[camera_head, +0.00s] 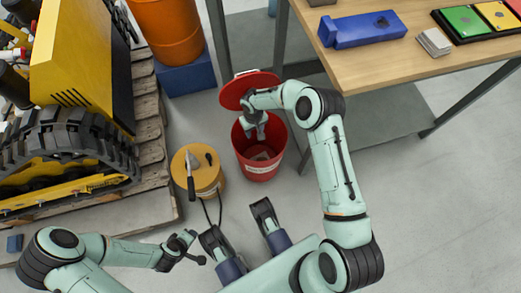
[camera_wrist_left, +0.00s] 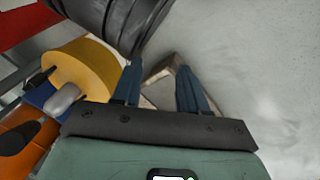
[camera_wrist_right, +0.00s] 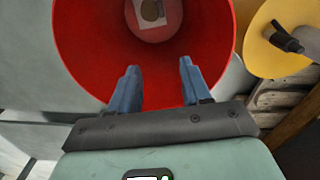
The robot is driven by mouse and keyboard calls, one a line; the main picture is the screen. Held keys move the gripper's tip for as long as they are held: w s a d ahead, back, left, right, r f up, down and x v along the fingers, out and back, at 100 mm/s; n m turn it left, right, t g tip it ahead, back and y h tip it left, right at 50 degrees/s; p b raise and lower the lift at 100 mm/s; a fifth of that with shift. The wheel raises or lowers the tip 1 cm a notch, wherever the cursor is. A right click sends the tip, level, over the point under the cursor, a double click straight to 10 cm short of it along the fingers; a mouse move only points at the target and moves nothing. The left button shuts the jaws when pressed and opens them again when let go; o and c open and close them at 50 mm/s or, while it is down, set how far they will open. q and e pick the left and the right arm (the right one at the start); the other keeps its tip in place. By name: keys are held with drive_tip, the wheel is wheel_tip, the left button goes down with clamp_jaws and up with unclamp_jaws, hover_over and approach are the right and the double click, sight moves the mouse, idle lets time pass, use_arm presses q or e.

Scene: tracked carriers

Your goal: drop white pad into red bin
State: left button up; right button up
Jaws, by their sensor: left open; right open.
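The red bin (camera_head: 257,172) stands on the floor with its round red lid (camera_head: 237,94) raised at the back. My right gripper (camera_head: 259,132) is over its mouth, open and empty. In the right wrist view the open fingers (camera_wrist_right: 157,85) reach across the bin's inner wall (camera_wrist_right: 95,55). A whitish square piece (camera_wrist_right: 141,27) with a round brown mark, probably the white pad, lies at the bottom of the bin, apart from the fingers and cut by the frame's top edge. My left gripper (camera_head: 199,248) is open and empty low over the floor.
A yellow drum (camera_head: 207,184) with a trowel on top stands left of the bin. A wooden table (camera_head: 385,70) at upper right holds a blue block and a pale stack. A tracked yellow machine on a pallet fills the left. Floor is free at lower right.

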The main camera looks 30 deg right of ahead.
use_arm(q)
drive_tip(key=shift+h, duration=0.3)
drive_tip(key=r, duration=0.1)
drive_tip(key=s+d+r+p, duration=0.1)
drive_tip(key=d+r+p, duration=0.1)
drive_tip(key=shift+s+r, duration=0.15)
drive_tip(key=shift+r, duration=0.2)
use_arm(e)
wheel_tip(320, 180, up, 12)
